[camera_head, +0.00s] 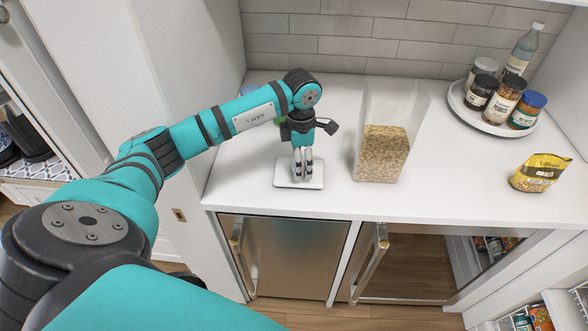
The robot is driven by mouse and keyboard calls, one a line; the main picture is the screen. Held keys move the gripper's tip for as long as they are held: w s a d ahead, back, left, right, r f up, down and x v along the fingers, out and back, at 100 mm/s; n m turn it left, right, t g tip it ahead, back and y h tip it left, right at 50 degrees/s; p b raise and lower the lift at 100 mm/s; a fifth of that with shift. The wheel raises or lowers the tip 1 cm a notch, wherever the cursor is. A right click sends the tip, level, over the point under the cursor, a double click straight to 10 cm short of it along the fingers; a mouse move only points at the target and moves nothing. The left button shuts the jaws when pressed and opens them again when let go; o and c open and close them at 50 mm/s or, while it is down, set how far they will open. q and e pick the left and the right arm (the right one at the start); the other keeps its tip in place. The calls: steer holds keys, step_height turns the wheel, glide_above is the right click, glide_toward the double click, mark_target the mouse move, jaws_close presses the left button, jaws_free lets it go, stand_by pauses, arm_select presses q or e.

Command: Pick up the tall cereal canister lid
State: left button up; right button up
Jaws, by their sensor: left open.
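The canister lid (284,179) is a flat white rectangle lying on the white counter, left of the tall canister. The tall clear canister (384,135) stands upright and uncovered, partly filled with cereal. My left gripper (303,170) points down over the middle of the lid. Its fingers are open, and their tips are at or just above the lid; I cannot tell if they touch it. The fingers hide a small part of the lid. My right gripper is not in view.
A round tray (462,103) with several jars and a bottle (523,48) stands at the back right. The counter's front edge runs close before the lid, above cabinet doors with handles. The counter between canister and pouch is clear.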

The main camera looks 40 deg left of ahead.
arm_select(q)
steer(key=shift+a+f, duration=0.1)
steer(key=shift+f, duration=0.65)
steer(key=shift+w+a+f, duration=0.1)
steer(key=shift+a, duration=0.1)
steer(key=shift+d, duration=0.3)
steer(key=c, duration=0.5)
steer(key=shift+a, duration=0.1)
steer(key=c, duration=0.7)
steer(key=shift+o, duration=0.2)
